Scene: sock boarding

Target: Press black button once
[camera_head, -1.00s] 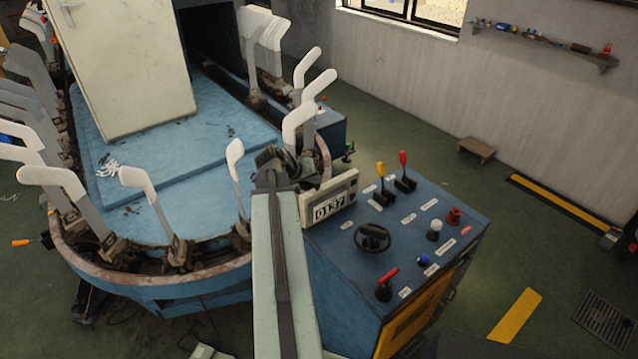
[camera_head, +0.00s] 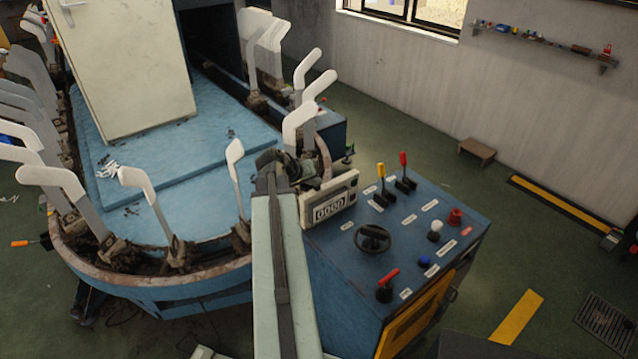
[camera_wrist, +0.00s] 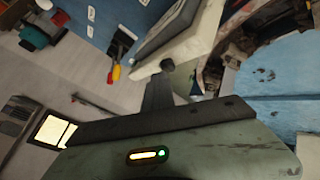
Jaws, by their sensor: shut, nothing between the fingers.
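The counter box (camera_head: 346,186) is cream with a digit display on its front, which seems to read 0000. It stands on the blue control console (camera_head: 445,262). In the wrist view the box (camera_wrist: 193,40) is close up, and a small black button (camera_wrist: 168,64) sits on its side. My gripper (camera_wrist: 158,92) is shut and empty, its dark tip right at the button. Whether tip and button touch, I cannot tell. In the head view my dark gripper (camera_head: 283,163) is at the box's left end, and the button is hidden there.
The console top carries a handwheel (camera_head: 372,238), a red-handled lever (camera_head: 388,278), yellow and red levers, and blue, white and red knobs. The oval blue machine (camera_head: 150,290) with upright white sock forms (camera_head: 236,160) stands close on the left.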

